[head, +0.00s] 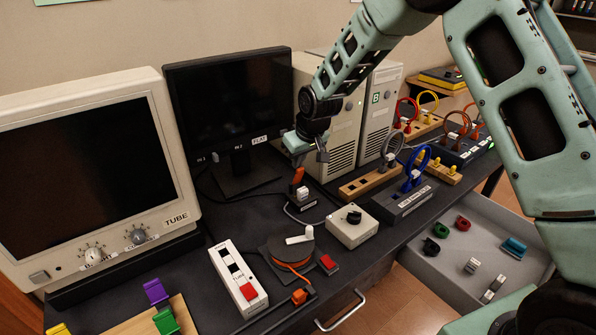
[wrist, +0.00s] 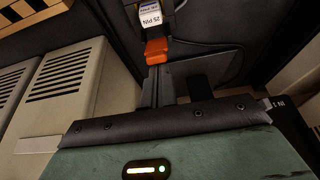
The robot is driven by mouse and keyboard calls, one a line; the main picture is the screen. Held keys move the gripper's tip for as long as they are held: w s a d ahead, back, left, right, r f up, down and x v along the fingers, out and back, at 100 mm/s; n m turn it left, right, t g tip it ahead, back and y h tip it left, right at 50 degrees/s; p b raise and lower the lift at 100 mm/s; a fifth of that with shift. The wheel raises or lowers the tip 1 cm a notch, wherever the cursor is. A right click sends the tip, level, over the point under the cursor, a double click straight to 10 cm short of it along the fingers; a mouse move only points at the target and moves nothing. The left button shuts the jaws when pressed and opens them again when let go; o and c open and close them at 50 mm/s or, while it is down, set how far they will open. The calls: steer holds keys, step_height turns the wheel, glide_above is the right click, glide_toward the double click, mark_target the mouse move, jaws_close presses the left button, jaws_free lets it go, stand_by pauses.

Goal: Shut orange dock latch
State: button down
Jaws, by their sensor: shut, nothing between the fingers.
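The orange latch (head: 298,175) stands up on a small dark dock (head: 300,205) on the black bench, in front of the flat monitor. In the wrist view the orange latch (wrist: 156,51) is just beyond my fingertips, with a pale connector (wrist: 155,20) marked "25 PIN" past it. My gripper (head: 299,163) is shut and empty, pointing down right above the latch. In the wrist view my gripper (wrist: 155,80) lines up with the orange piece. I cannot tell whether the fingers touch it. The dock's base is mostly hidden in the wrist view.
The flat monitor (head: 230,105) stands behind left, and beige computer towers (head: 375,110) behind right. A white box with a black knob (head: 352,222) and a grey block with a blue loop (head: 405,200) are right of the dock. An open drawer (head: 455,285) juts out at the front right.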

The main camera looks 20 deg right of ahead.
mark_target(300, 168)
steer(key=t+b, duration=0.1)
steer(key=b, duration=0.1)
steer(key=s+f+t+b, duration=0.1)
steer(key=b, duration=0.1)
steer(key=shift+s+d+f+t+y, duration=0.1)
steer(key=shift+s+d+t+y, duration=0.2)
steer(key=shift+d+y, duration=0.1)
steer(key=t+b, duration=0.1)
steer(key=b, duration=0.1)
steer(key=s+t+y+b, duration=0.1)
steer(key=t+b, duration=0.1)
steer(key=shift+s+d+f+t+b, duration=0.1)
steer(key=shift+f+t+b, duration=0.05)
steer(key=shift+t+b, duration=0.2)
steer(key=shift+r, duration=0.35)
steer(key=shift+f, duration=0.1)
steer(key=shift+w+a+f, duration=0.15)
steer(key=shift+w, duration=0.2)
steer(key=shift+w+a+f, duration=0.1)
steer(key=shift+w, duration=0.25)
